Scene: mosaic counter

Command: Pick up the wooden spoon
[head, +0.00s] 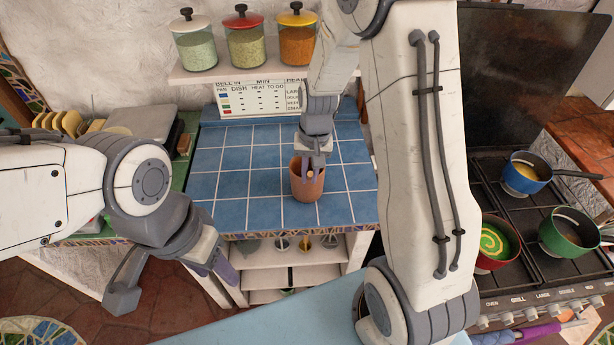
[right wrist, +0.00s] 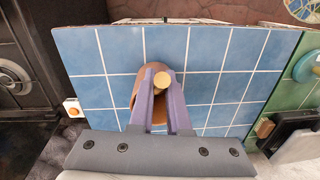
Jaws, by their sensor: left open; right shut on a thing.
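The wooden spoon (head: 309,176) shows only as a small pale round end at the mouth of a terracotta pot (head: 309,188) on the blue tiled counter. In the right wrist view the spoon's end (right wrist: 164,80) lies between the purple fingers. My right gripper (head: 312,170) points down at the pot's mouth and is shut on the spoon. The rest of the spoon is hidden by the pot and fingers. The pot also shows in the right wrist view (right wrist: 136,76). My left gripper (head: 225,268) is open, low at the left, away from the pot, in front of the counter.
A shelf with several jars (head: 246,42) and a printed chart (head: 262,96) stand behind the counter. The stove at right bears a blue pot (head: 526,172), a red pot (head: 497,242) and a green pot (head: 568,232). The blue tiles (head: 228,185) around the terracotta pot are clear.

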